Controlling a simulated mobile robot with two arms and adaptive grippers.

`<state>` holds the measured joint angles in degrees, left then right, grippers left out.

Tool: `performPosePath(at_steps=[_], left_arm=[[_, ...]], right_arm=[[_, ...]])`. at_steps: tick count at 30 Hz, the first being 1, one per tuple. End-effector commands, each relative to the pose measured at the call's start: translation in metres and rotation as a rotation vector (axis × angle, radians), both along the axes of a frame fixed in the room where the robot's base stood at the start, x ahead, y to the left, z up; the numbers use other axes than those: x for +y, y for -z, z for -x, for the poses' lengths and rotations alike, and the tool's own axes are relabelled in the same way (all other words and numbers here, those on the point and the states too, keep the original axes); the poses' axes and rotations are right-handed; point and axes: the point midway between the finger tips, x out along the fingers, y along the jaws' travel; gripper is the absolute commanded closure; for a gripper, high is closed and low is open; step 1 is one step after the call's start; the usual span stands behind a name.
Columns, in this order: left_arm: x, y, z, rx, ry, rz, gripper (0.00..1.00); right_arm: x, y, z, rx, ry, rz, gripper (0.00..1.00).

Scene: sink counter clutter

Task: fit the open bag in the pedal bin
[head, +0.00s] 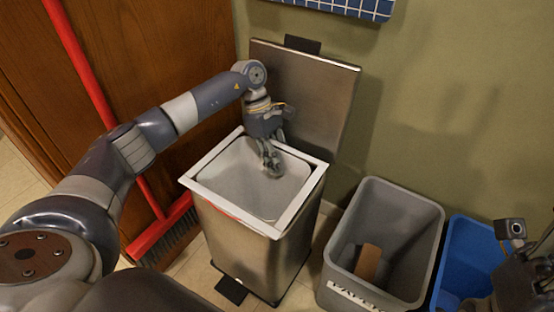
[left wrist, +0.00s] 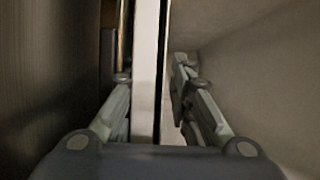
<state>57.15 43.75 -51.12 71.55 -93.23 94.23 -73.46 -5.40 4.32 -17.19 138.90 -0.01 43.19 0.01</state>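The steel pedal bin (head: 250,250) stands on the floor with its lid (head: 318,88) raised against the wall. A pale grey lining (head: 235,175), which looks like the open bag, is inside it, with a broad white edge (head: 285,222) around the mouth and a thin red line at the front. My left gripper (head: 272,165) points down at the back of the mouth. In the left wrist view, its fingers (left wrist: 150,78) stand apart on either side of a white upright strip, with visible gaps. My right gripper (head: 520,275) is partly in view at lower right; its fingers are unclear.
A grey open bin (head: 433,235) with a brown piece inside stands to the right, with a blue bin (head: 465,255) beyond it. A red broom (head: 85,70) leans on the wooden cabinet at left. The wall is close behind the lid.

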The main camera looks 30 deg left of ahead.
Motion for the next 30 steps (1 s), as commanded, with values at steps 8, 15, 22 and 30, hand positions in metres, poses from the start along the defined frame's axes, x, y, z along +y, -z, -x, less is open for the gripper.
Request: performPosePath(at_steps=[8,15,22,30], left_arm=[[0.013,-0.032,-0.007,-0.012,-0.005,0.001,0.72],[0.032,-0.081,-0.011,-0.013,-0.005,0.001,0.72],[0.044,-0.108,-0.013,-0.01,-0.003,0.002,0.72],[0.046,-0.113,-0.013,-0.009,-0.003,0.001,0.72]], right_arm=[[0.0,0.0,0.0,0.0,0.0,0.0,0.6],[0.0,0.0,0.0,0.0,0.0,0.0,0.6],[0.0,0.0,0.0,0.0,0.0,0.0,0.6],[0.0,0.0,0.0,0.0,0.0,0.0,0.6]])
